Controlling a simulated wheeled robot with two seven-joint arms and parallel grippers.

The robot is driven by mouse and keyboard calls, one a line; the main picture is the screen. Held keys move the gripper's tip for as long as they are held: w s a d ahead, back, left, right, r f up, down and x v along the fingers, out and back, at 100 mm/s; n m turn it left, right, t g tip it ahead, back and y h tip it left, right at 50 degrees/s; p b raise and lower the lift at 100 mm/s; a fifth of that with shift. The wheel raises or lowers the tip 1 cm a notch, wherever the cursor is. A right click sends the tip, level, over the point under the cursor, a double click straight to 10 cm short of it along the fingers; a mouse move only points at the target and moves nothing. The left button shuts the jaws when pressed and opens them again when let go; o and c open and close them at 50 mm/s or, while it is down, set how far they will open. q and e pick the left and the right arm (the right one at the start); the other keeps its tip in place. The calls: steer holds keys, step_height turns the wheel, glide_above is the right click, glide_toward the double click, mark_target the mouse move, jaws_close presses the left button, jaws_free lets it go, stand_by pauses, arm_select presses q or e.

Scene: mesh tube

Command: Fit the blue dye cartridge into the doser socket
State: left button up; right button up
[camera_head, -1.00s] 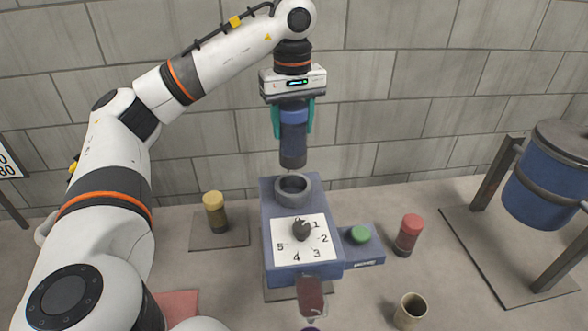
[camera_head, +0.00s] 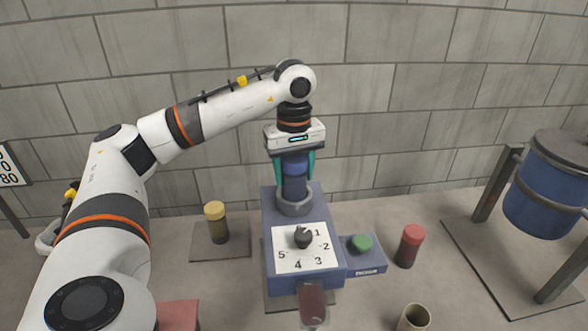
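The blue dye cartridge (camera_head: 294,184) is upright, with a blue top and a dark body. My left gripper (camera_head: 295,170) is shut on its upper part, with teal fingers on either side. The cartridge's lower end is inside the grey ring of the doser socket (camera_head: 295,205), so its bottom is hidden. How deep it sits cannot be told. The doser (camera_head: 325,262) is a blue box with a numbered dial plate and a dark knob (camera_head: 303,237). My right gripper is not in view.
A yellow-capped cartridge (camera_head: 216,222) stands on a dark plate to the left. A green button (camera_head: 362,243) and a red-capped cartridge (camera_head: 411,246) are to the right. A cup (camera_head: 414,318) is in front, and a blue drum (camera_head: 545,195) hangs on a stand at far right.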

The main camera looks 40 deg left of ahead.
mark_target(294, 156)
arm_select(q)
steer(key=shift+o, duration=1.6)
steer(key=shift+r, duration=0.4)
step_height(294, 156, up, 6)
steer(key=shift+f, duration=0.25)
step_height(294, 156, up, 5)
steer(key=shift+f+p, duration=0.2)
steer(key=shift+p, duration=1)
steer(key=shift+r, duration=0.7)
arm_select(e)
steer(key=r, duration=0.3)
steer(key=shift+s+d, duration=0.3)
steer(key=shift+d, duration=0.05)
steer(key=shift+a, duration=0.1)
